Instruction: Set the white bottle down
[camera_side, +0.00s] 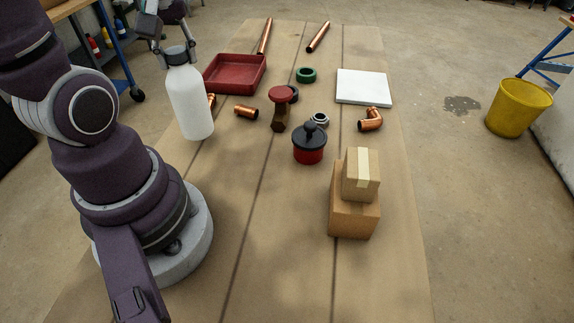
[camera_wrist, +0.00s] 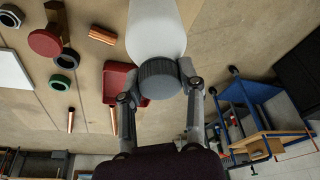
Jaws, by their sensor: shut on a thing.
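The white bottle (camera_side: 190,102) hangs upside-up at the left side of the wooden table, leaning slightly in the side view. My gripper (camera_side: 177,56) is shut on its dark grey cap at the top. In the wrist view the two fingers of my gripper (camera_wrist: 159,84) sit on either side of the cap (camera_wrist: 157,78), with the white bottle body (camera_wrist: 155,30) beyond it. I cannot tell whether the bottle's base touches the table.
A red tray (camera_side: 235,88) lies behind the bottle. The near middle table is clear.

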